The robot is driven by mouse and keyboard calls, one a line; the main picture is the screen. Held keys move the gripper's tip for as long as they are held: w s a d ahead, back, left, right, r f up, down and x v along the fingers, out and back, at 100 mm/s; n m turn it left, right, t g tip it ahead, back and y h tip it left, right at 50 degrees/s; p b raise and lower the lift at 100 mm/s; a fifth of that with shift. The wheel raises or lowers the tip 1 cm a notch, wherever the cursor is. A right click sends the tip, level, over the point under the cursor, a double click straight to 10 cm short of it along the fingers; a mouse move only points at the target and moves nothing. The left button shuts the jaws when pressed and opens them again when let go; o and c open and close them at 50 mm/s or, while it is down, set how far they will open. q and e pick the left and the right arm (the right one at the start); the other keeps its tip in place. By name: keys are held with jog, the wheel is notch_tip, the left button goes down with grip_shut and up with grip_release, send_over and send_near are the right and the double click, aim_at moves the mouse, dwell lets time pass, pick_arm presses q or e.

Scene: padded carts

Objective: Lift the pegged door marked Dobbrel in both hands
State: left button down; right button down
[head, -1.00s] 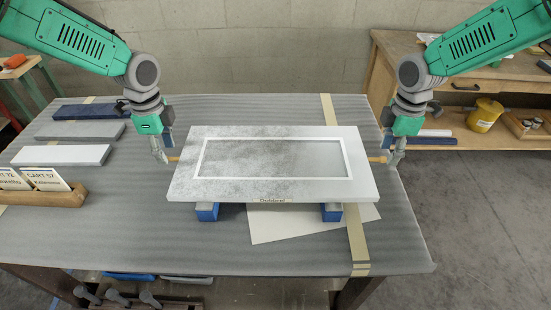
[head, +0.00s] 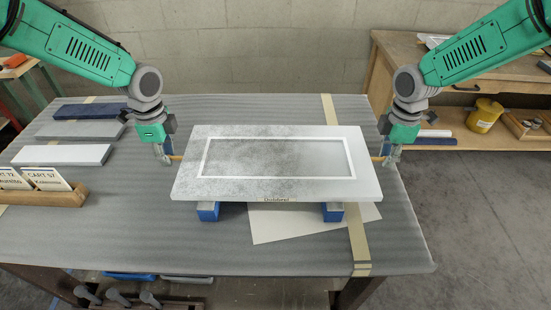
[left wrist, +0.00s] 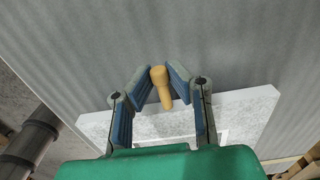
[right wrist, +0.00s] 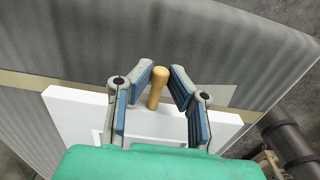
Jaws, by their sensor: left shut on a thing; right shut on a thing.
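The pegged door (head: 375,185) is a white framed panel with a speckled grey face and a "Dobbrel" label on its front edge. It lies level over two blue blocks (head: 208,213) (head: 333,213); I cannot tell whether it touches them. My left gripper (head: 166,156) is shut on the left wooden peg (left wrist: 160,88), with blue pads at both sides of it in the left wrist view. My right gripper (head: 387,157) is shut on the right wooden peg (right wrist: 156,88), between its pads in the right wrist view.
The padded cart top (head: 110,235) carries grey, white and blue panels (head: 60,154) at left and a wooden card holder (head: 45,197). A pale sheet (head: 300,225) lies under the door. A wooden bench (head: 400,60) with a yellow pot (head: 484,115) stands at right.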

pick_arm(q)
jog(key=shift+r, duration=0.1)
pick_arm(e)
jog(key=shift+r, duration=0.1)
